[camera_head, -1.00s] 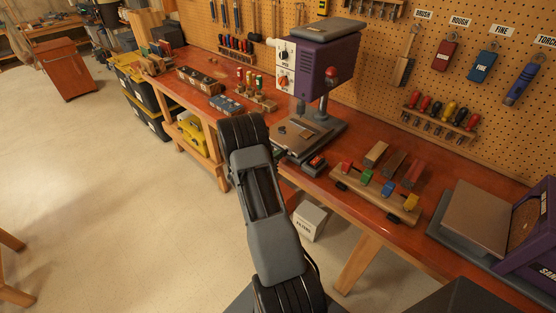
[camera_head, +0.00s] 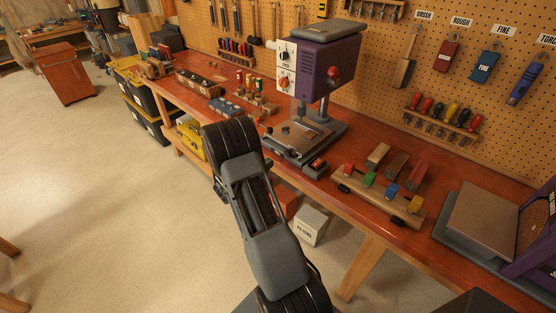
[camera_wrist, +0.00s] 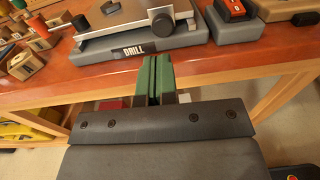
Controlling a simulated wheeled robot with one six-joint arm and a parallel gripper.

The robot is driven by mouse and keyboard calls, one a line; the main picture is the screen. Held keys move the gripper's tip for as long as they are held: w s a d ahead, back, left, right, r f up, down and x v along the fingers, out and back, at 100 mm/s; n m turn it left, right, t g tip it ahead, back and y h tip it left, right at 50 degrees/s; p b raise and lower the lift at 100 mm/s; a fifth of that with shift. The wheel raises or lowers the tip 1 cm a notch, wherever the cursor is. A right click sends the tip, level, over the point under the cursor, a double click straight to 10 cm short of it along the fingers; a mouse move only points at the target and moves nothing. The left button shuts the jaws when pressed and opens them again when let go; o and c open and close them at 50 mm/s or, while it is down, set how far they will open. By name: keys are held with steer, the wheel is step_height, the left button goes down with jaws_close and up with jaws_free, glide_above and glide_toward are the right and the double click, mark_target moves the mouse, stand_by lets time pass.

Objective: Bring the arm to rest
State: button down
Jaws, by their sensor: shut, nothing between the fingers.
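My gripper (camera_wrist: 155,80) shows in the wrist view with its two green fingers together and nothing between them. It points at the front edge of the workbench, just short of the grey drill base plate (camera_wrist: 100,50) marked DRILL. In the head view my arm reaches up from the bottom middle, in front of the bench, and mostly hides the gripper.
The red-brown workbench (camera_head: 355,140) carries a purple drill press (camera_head: 320,65), a wooden rack with coloured clamps (camera_head: 375,195) and a purple sander (camera_head: 540,220). A white box (camera_head: 311,224) stands under the bench. Open floor (camera_head: 110,220) lies to the left.

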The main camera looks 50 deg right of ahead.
steer(key=a+b, duration=0.1)
steer(key=a, duration=0.5)
steer(key=shift+a, duration=0.2)
steer(key=s+a+f+m+g+y, duration=0.2)
steer(key=s+a+m+g+y, duration=0.3)
steer(key=s+a+m+y, duration=0.4)
steer(key=s+a+r+m+t+y, duration=0.4)
steer(key=a+r+m+t+y, duration=0.4)
steer(key=a+r, duration=0.7)
steer(key=shift+r+m+t+y, duration=0.2)
steer(key=shift+m+t+y, duration=0.1)
steer(key=shift+t, duration=0.6)
steer(key=shift+s+a, duration=0.1)
